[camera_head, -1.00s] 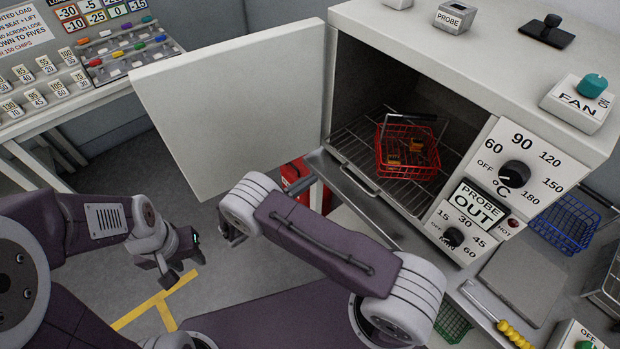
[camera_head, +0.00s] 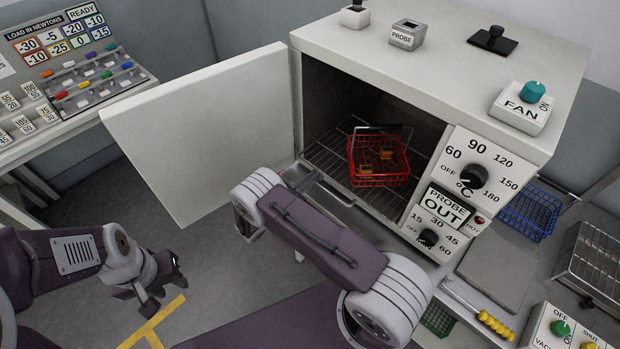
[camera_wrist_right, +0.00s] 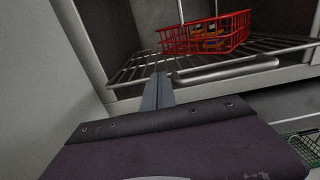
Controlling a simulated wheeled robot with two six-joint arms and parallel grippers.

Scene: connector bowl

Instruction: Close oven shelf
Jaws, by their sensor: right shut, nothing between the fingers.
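The oven stands open, its white door (camera_head: 205,140) swung out to the left. Inside lies the wire oven shelf (camera_head: 325,155), with a red basket (camera_head: 380,172) on it. The shelf's front bar handle shows in the right wrist view (camera_wrist_right: 225,68); how far the shelf stands out is hard to tell. My right gripper (camera_wrist_right: 158,78) is shut and empty, its tips close to the shelf's front edge, left of the handle; contact cannot be told. In the head view my right forearm mostly hides it. My left gripper (camera_head: 138,298) is open and empty over the floor, away from the oven.
The control panel (camera_head: 465,180) with dials is right of the opening. A blue basket (camera_head: 530,212) and a yellow-handled tool (camera_head: 494,324) lie farther right. A table with coloured levers (camera_head: 92,88) stands at the left. The floor below the door is clear.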

